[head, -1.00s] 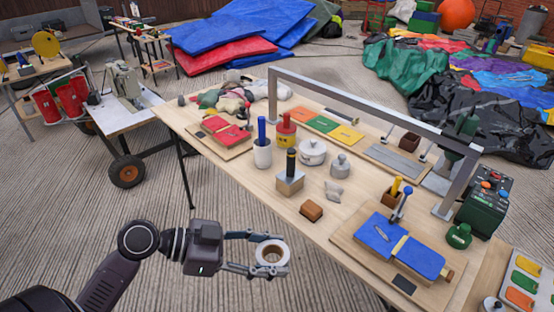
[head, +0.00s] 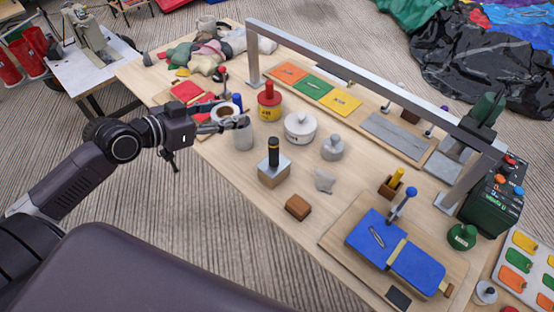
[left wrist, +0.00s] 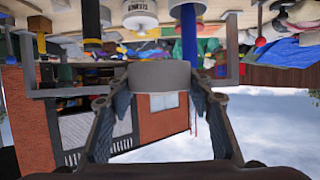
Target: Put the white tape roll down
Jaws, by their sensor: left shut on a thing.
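In the left wrist view the roll (left wrist: 159,76) sits between the two fingertips of the left gripper (left wrist: 158,92), and that picture is upside down. My right gripper is not in view.
A yellow-and-red pot (head: 269,104), a white lidded pot (head: 300,128) and a black-handled block (head: 273,168) stand right of the gripper. Red patches (head: 187,92) lie behind it. A metal frame (head: 360,78) spans the bench. Bare wood shows near the brown block (head: 298,207).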

